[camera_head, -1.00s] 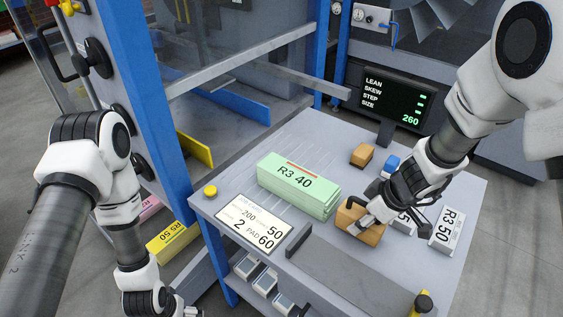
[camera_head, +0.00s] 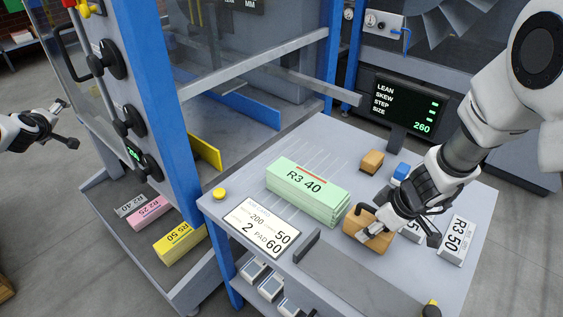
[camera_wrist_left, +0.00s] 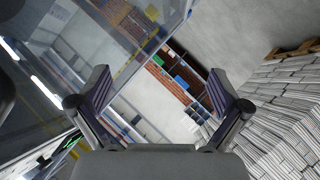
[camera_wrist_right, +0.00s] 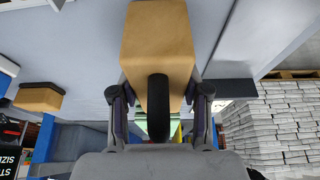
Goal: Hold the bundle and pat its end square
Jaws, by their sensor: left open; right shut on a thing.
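The green bundle (camera_head: 306,190) marked R3 40 lies on the grey table, a stack of sheets with a red strip on top. My right gripper (camera_head: 376,226) is shut on the dark handle of a tan block (camera_head: 364,238), just right of the bundle's end. In the right wrist view the tan block (camera_wrist_right: 158,45) fills the space ahead of the jaws, its handle between the fingers. A narrow bit of green shows behind it; I cannot tell whether they touch. My left gripper (camera_head: 66,122) is at the far left, away from the bundle, open and empty, as the left wrist view (camera_wrist_left: 160,110) shows.
A screen (camera_head: 404,107) reads LEAN, SKEW, STEP, SIZE 260. A small tan block (camera_head: 371,162), a blue-topped item (camera_head: 401,171) and a grey R3 50 bundle (camera_head: 457,240) sit on the table. A blue post (camera_head: 160,110) stands between my left gripper and the table.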

